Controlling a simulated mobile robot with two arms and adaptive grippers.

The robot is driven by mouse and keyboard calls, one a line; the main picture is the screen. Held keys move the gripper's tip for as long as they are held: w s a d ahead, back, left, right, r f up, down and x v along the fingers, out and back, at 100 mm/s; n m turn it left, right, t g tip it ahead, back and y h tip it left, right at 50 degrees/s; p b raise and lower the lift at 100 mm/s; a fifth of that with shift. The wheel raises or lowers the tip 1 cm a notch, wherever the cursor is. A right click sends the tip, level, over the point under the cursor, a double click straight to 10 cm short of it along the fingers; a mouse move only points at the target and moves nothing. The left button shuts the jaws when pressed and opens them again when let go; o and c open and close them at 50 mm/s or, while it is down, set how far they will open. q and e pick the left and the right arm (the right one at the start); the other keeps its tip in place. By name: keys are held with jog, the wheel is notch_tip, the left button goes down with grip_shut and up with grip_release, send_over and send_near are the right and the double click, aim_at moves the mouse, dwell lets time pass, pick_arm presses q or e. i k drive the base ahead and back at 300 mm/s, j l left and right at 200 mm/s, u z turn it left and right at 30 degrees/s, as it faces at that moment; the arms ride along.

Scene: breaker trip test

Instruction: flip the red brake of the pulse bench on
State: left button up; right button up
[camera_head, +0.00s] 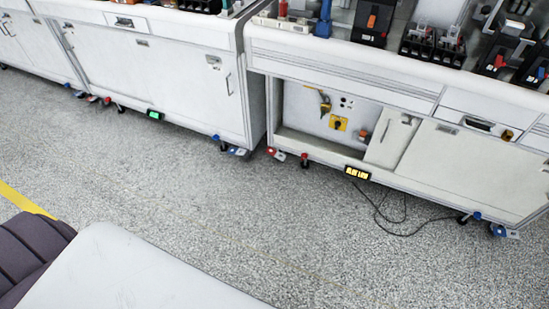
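Two white benches stand side by side, a left bench (170,70) and a right bench (460,160). I cannot tell from the picture which one is the pulse bench. Small red brake pedals show at the castors near the gap: one red brake (271,151) at the right bench's left corner, and a red-topped castor (305,158) just right of it. Blue pedals show at other castors, such as the blue brake (497,230) at far right. Whether each pedal is up or down is too small to tell. Neither gripper is in view.
A small amber display (357,173) hangs under the right bench, and a green display (155,115) under the left. A black cable (400,228) lies on the floor by the right bench. The speckled floor (230,210) before the benches is clear. A yellow line (22,198) crosses far left.

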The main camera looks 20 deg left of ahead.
aim_at(276, 153)
jog(key=i+j, duration=0.1)
jog(key=i, duration=0.7)
jog(key=i+j+u, duration=0.15)
jog(key=i, duration=0.7)
